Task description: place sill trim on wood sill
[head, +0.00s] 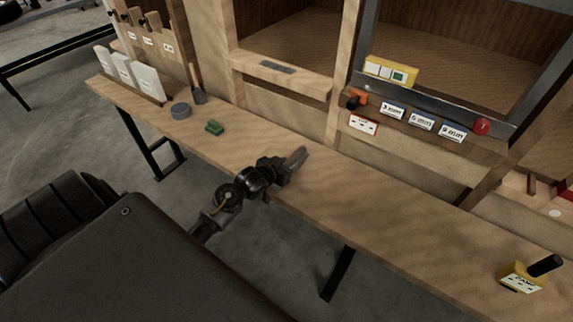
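The wood sill (300,81) is the pale wooden ledge below the left wood-framed opening. A small dark grey strip (277,67) lies flat on the middle of this sill; it looks like the sill trim, though I cannot be sure. My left gripper (298,157) is low over the workbench, in front of the sill and apart from it, pointing to the upper right. Its fingers show nearly edge-on, so I cannot tell whether they are apart or closed, and no held thing is clear. My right gripper is out of view.
The long wooden workbench (390,215) holds a green block (214,127), a grey round puck (181,110), a brush-like tool (197,88), white upright blocks (148,82) and a yellow box with a black handle (522,277). A metal-framed opening with labelled gauges (421,121) is at right. The bench middle is clear.

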